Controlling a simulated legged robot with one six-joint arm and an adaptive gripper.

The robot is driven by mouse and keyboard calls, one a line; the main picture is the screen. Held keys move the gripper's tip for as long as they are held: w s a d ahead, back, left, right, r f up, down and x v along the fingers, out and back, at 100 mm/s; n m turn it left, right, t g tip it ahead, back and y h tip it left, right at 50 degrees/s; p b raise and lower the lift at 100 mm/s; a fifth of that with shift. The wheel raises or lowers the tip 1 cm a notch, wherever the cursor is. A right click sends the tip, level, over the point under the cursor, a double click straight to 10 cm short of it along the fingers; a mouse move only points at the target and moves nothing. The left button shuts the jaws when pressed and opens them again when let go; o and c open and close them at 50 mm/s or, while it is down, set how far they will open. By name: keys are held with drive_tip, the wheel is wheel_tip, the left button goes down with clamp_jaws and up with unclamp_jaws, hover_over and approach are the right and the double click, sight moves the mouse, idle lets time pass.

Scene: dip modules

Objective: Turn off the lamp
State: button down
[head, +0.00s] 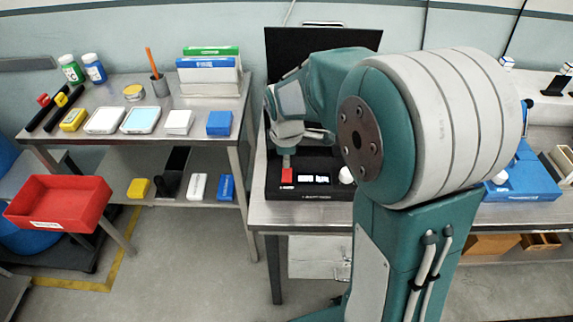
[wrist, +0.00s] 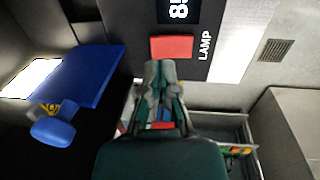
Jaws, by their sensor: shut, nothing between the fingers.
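A red button (head: 287,175) sits at the left of a black panel (head: 320,165) on the middle bench. In the wrist view the red button (wrist: 172,47) has the printed word LAMP (wrist: 206,45) beside it. My gripper (head: 286,158) points down just above the button in the head view. In the wrist view my gripper (wrist: 160,66) is shut and empty, its tips at the button's near edge. I cannot tell whether they touch it. I cannot make out the lamp or whether it is lit.
A lit display (head: 314,179) and a white knob (head: 346,175) share the panel. My arm hides much of the bench behind. A cart (head: 105,82) with small goods and a red bin (head: 60,200) stand left.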

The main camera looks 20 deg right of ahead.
sight(287, 175)
drive_tip(key=shift+w+f, duration=0.2)
drive_tip(key=shift+f, duration=1.05)
drive_tip(key=shift+f, duration=0.15)
drive_tip(key=shift+s, duration=0.15)
drive_tip(key=shift+s+a+r, duration=0.2)
drive_tip(key=shift+s+r, duration=0.05)
drive_tip(key=shift+s, duration=0.35)
drive_tip(key=shift+r, duration=0.1)
